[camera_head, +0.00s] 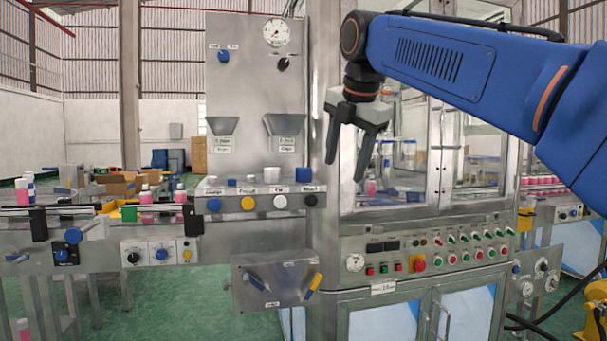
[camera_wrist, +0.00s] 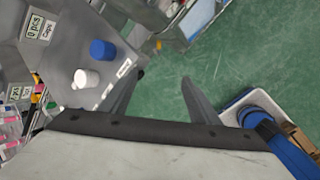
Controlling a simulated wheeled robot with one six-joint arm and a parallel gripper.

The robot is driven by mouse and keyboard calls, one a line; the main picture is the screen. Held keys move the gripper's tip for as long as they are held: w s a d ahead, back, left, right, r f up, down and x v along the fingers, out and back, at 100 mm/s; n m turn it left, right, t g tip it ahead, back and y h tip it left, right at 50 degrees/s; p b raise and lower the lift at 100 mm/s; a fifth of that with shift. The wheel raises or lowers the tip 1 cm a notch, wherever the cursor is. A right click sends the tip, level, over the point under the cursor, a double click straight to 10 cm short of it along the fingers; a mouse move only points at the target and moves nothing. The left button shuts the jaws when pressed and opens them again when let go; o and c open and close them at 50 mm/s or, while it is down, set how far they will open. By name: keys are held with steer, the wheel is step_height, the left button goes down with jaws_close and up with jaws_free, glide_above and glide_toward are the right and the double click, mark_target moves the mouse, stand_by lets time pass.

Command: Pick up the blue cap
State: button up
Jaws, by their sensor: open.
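A blue cap (camera_head: 302,175) stands upright at the right end of a small metal shelf on the panel. In the wrist view the blue cap (camera_wrist: 102,49) is at the upper left, outside the space between my fingers. My gripper (camera_head: 344,168) is open and empty, pointing down, to the right of the cap in the head view. In the wrist view my gripper (camera_wrist: 162,78) has both fingers apart with green floor between them.
A white cap (camera_head: 275,179) stands just left of the blue cap, with several smaller blue and white parts further left. The shelf front (camera_head: 262,203) carries coloured buttons. Two grey chutes (camera_head: 285,125) hang above. A glass-fronted cabinet (camera_head: 420,170) stands behind my gripper.

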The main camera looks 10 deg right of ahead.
steer(key=w+a+r+n, duration=0.6)
steer(key=w+r+n, duration=0.1)
steer(key=r+n, duration=0.45)
steer(key=shift+n+t, duration=0.25)
steer(key=shift+t, duration=0.05)
steer(key=x, duration=1.1)
steer(key=shift+a+f, duration=0.2)
steer(key=shift+f, duration=0.1)
steer(key=shift+x, duration=2.85)
steer(key=shift+s+d, duration=0.1)
steer(key=c, duration=1.1)
